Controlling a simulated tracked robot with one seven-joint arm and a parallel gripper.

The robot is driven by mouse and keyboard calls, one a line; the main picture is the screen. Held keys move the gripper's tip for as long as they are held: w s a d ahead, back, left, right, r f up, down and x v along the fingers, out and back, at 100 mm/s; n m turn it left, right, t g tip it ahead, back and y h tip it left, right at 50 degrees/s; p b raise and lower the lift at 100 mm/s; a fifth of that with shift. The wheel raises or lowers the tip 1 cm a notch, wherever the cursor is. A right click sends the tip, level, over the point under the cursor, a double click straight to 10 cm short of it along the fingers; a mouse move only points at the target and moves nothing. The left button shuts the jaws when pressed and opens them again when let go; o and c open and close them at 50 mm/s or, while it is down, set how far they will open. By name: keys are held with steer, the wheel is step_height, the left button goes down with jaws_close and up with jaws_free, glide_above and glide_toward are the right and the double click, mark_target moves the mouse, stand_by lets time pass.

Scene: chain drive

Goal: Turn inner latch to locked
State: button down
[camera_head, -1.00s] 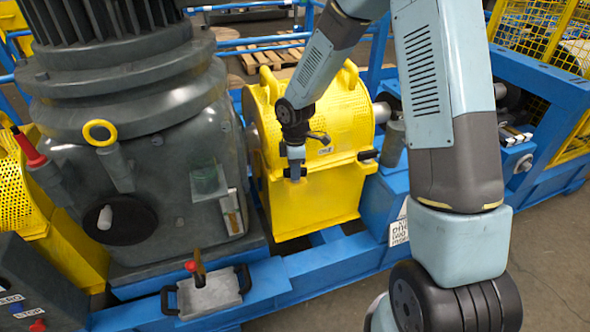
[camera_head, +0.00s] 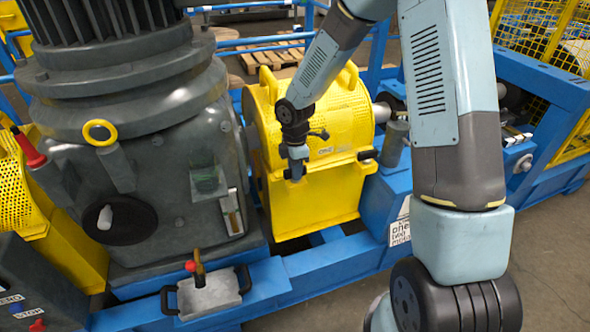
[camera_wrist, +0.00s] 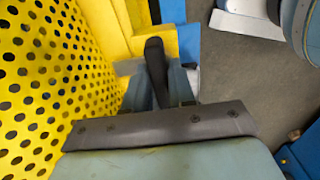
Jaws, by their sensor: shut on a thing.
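The yellow perforated guard (camera_head: 333,195) stands in the middle of the head view, and its perforated cover fills the left of the wrist view (camera_wrist: 45,75). My gripper (camera_head: 296,170) is at the left end of the guard's front ledge. It is shut on a black latch handle, which shows in the wrist view (camera_wrist: 155,60) between the two fingers. In the head view my fingers hide most of this handle. A second black handle (camera_head: 367,154) sits at the right end of the ledge, apart from my gripper.
The large grey motor housing (camera_head: 165,195) stands close left of my gripper. A blue frame (camera_head: 375,205) runs below and right of the guard. A grey box (camera_head: 210,295) with a red-knobbed lever is at the front. Open floor lies at the lower right.

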steer(key=c, duration=1)
jaws_free()
steer(key=shift+c, duration=0.2)
step_height(320, 180, up, 14)
steer(key=shift+f, duration=0.15)
steer(key=shift+w+d, duration=0.1)
steer(key=s+d+r+m+t+h, duration=0.1)
steer(key=s+d+r+m+t, duration=0.2)
steer(key=s+d+r+m, duration=0.95)
steer(key=s+d+r+m+t, duration=0.1)
steer(key=s+d+r+m, duration=0.1)
steer(key=s+m, duration=0.1)
steer(key=s+d+r+m, duration=0.2)
steer(key=s+r+m, duration=0.1)
steer(key=s, duration=0.3)
steer(key=s+d+r+m+t+y, duration=0.1)
steer(key=s+d+r+m, duration=0.1)
steer(key=s+m, duration=0.1)
steer(key=shift+s+r+t, duration=0.3)
steer(key=shift+s+r, duration=0.1)
steer(key=shift+s, duration=0.35)
